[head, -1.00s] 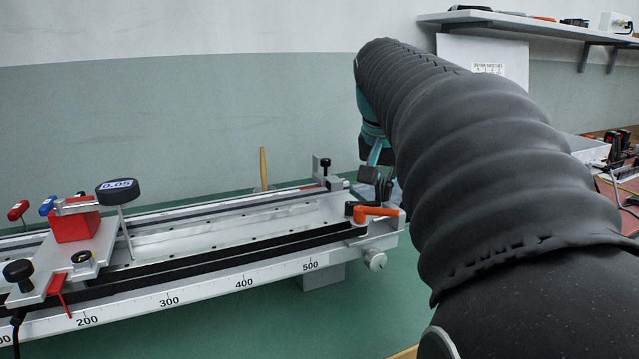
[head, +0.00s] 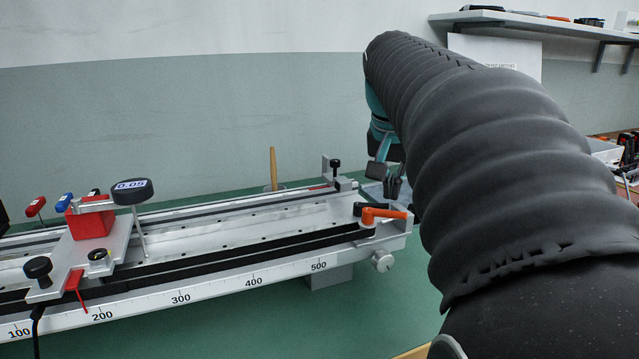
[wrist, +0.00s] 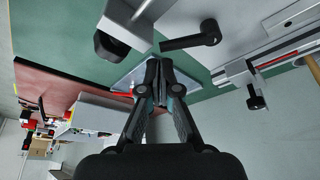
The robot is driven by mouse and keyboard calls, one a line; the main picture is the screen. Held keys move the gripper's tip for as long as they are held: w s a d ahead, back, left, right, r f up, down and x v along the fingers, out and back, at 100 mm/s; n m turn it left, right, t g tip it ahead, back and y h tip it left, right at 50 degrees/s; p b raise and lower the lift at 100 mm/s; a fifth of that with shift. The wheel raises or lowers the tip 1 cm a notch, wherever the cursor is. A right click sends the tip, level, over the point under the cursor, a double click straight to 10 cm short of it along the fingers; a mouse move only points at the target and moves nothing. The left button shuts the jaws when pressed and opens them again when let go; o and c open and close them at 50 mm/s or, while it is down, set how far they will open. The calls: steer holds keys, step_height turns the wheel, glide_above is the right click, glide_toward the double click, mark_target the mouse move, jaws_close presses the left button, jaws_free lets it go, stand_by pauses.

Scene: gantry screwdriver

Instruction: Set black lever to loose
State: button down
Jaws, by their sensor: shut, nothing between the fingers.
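The black lever (head: 360,208) sits at the right end of the rail of the gantry, just behind an orange lever (head: 385,214). In the wrist view the black lever (wrist: 192,38) shows at the top, above and to the right of my fingertips. My gripper (head: 385,181) hangs beyond and a little above that rail end, partly hidden behind my arm. In the wrist view my gripper (wrist: 159,80) has its fingers together with nothing between them. It appears apart from the black lever.
A carriage with a red block (head: 90,222) and a 0.05 dial (head: 132,190) stands on the left of the rails. A small black knob (head: 336,163) stands at the back rail's end. The green table (head: 330,325) is clear in front. A shelf (head: 540,22) hangs at upper right.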

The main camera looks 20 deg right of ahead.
steer(key=v, duration=0.8)
steer(key=shift+a+r, duration=0.15)
steer(key=shift+r, duration=0.1)
